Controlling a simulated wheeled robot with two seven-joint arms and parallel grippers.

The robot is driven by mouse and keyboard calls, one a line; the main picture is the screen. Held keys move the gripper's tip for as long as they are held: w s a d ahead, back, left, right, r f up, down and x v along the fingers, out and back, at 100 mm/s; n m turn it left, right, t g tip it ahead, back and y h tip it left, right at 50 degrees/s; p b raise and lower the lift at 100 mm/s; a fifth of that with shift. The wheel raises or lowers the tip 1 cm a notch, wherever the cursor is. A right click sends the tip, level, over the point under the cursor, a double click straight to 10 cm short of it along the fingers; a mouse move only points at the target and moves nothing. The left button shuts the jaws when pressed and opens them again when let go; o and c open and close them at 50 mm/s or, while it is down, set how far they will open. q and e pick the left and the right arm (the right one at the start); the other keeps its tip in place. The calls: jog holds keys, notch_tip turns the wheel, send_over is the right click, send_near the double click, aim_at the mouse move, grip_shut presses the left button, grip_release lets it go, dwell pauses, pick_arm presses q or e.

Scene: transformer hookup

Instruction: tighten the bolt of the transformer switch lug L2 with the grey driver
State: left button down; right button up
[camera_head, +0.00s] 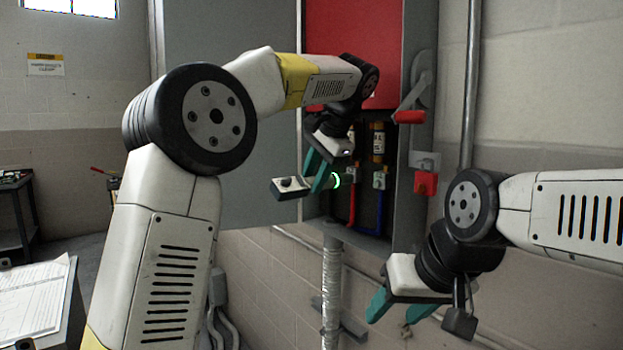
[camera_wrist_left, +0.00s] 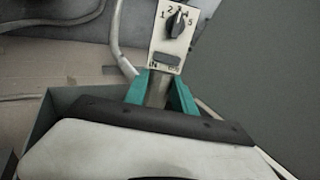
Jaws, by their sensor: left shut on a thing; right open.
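The grey driver (camera_head: 290,187) is held by my left gripper (camera_head: 322,176) in front of the open switch box (camera_head: 397,215). In the left wrist view, the driver's dial face (camera_wrist_left: 172,38), numbered 1 to 5, sticks out beyond the teal fingers (camera_wrist_left: 161,90). A green ring (camera_head: 337,180) glows at the driver's box end. A lug (camera_head: 380,179) shows inside the box, right of the ring. Which lug is L2 cannot be read, and the driver tip and its contact with a bolt are hidden. My right gripper (camera_head: 399,309) is open and empty, low at the right.
A red panel (camera_head: 355,35) covers the box's upper part. A red-handled lever (camera_head: 411,116) and a red block (camera_head: 426,183) project from its right side. Red (camera_head: 352,205) and blue (camera_head: 379,215) cables run inside. A metal conduit (camera_head: 331,290) stands below.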

aim_at(298, 180)
pick_arm(q)
jog(key=shift+d, duration=0.1)
dwell(0.5)
dwell(0.3)
jog(key=shift+s+a, duration=0.65)
jog(key=shift+a, duration=0.3)
jog(key=shift+s+a, duration=0.6)
jog(key=shift+a, duration=0.3)
